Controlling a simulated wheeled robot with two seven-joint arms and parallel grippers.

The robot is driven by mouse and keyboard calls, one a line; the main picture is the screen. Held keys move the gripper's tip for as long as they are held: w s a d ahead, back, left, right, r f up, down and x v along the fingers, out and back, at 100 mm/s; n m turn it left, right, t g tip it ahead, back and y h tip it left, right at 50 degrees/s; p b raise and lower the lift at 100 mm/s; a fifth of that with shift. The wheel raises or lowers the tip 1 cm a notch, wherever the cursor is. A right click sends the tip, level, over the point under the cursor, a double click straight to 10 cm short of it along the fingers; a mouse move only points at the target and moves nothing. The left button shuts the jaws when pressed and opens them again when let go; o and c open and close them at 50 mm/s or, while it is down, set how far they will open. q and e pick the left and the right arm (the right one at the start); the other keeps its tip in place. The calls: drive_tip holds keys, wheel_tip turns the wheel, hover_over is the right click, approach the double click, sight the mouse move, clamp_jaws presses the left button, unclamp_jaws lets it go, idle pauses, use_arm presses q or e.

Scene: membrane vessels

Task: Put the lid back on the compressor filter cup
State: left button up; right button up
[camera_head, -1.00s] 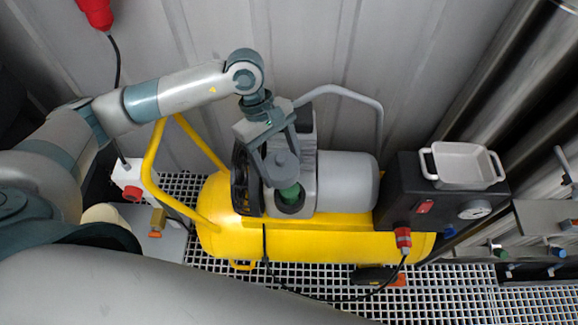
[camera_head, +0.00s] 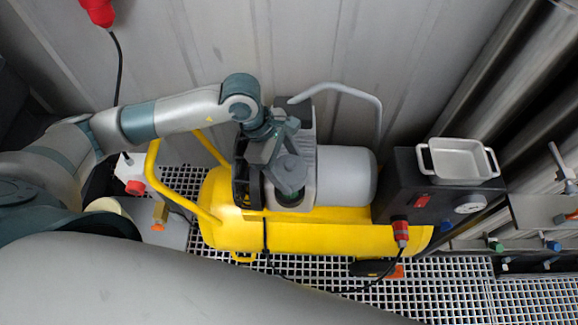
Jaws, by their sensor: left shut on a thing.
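The yellow compressor (camera_head: 320,234) stands on the grating with its grey motor (camera_head: 345,176) on top. My left gripper (camera_head: 288,161) is over the front of the compressor's pump block, pointing down. It is shut on the grey round lid (camera_head: 290,172). The lid is at the mouth of the dark filter cup (camera_head: 289,197), which shows only as a dark rim below it. I cannot tell whether the lid is fully seated. My right gripper is not in view.
A light grey tray (camera_head: 425,159) with handles sits on the dark control box (camera_head: 390,200) at the right. A yellow tube handle (camera_head: 152,178) rises at the compressor's left end. A grey tube handle (camera_head: 352,93) arches behind the motor. A corrugated wall is close behind.

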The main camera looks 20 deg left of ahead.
use_arm(q)
drive_tip(key=shift+f, duration=0.15)
drive_tip(key=shift+f+b, duration=0.75)
drive_tip(key=shift+f, duration=1)
drive_tip(key=shift+f+b, duration=0.3)
drive_tip(key=shift+f, duration=0.1)
drive_tip(key=shift+f+b, duration=0.85)
drive_tip(key=shift+b, duration=0.05)
drive_tip(key=shift+b, duration=0.3)
drive_tip(key=shift+b, duration=0.4)
drive_tip(key=shift+f+b, duration=0.15)
drive_tip(key=shift+b, duration=0.7)
idle(0.9)
idle(0.5)
